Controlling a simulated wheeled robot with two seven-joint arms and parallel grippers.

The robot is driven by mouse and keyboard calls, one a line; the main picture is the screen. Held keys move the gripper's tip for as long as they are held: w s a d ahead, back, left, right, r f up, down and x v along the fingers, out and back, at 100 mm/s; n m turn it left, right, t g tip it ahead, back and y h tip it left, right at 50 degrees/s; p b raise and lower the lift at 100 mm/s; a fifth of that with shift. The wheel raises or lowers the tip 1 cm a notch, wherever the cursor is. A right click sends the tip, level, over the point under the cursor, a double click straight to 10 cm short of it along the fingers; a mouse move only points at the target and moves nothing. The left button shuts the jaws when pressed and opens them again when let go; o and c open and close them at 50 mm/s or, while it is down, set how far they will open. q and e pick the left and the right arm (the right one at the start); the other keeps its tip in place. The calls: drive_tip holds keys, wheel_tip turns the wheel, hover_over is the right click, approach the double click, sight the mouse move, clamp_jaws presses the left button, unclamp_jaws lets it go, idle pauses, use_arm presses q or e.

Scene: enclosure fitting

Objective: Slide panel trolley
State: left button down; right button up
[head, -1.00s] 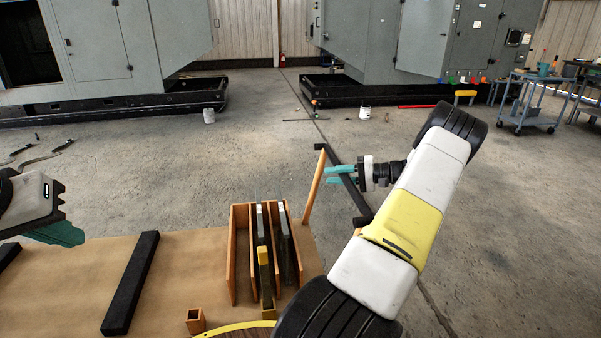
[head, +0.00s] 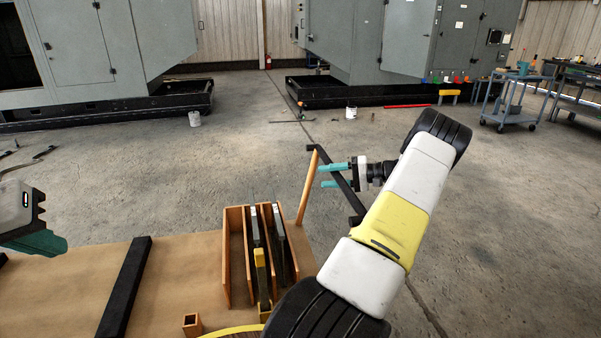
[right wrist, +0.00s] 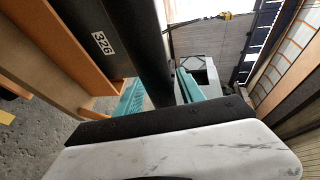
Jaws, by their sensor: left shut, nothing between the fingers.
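The panel trolley has a tan deck (head: 185,275) with an upright wooden rack (head: 235,255) holding dark panels (head: 280,245). A black push bar (head: 334,183) sits on a slanted wooden post (head: 307,187) at the trolley's right. My right gripper (head: 331,175) has its teal fingers spaced apart at the bar. In the right wrist view the black bar (right wrist: 150,60) passes between the teal fingers (right wrist: 160,95), with small gaps. My left gripper (head: 45,243) is shut and empty over the deck's left end. My right arm hides the deck's near right part.
Grey enclosures (head: 340,45) on black bases stand at the back. A white bucket (head: 351,113), another bucket (head: 194,118) and a red bar (head: 407,106) lie on the floor. A blue cart (head: 520,100) stands at the right.

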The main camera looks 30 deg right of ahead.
drive_tip(key=shift+r, duration=0.1)
drive_tip(key=v, duration=0.7)
drive_tip(key=shift+s+d, duration=0.25)
drive_tip(key=shift+s, duration=0.05)
idle(0.4)
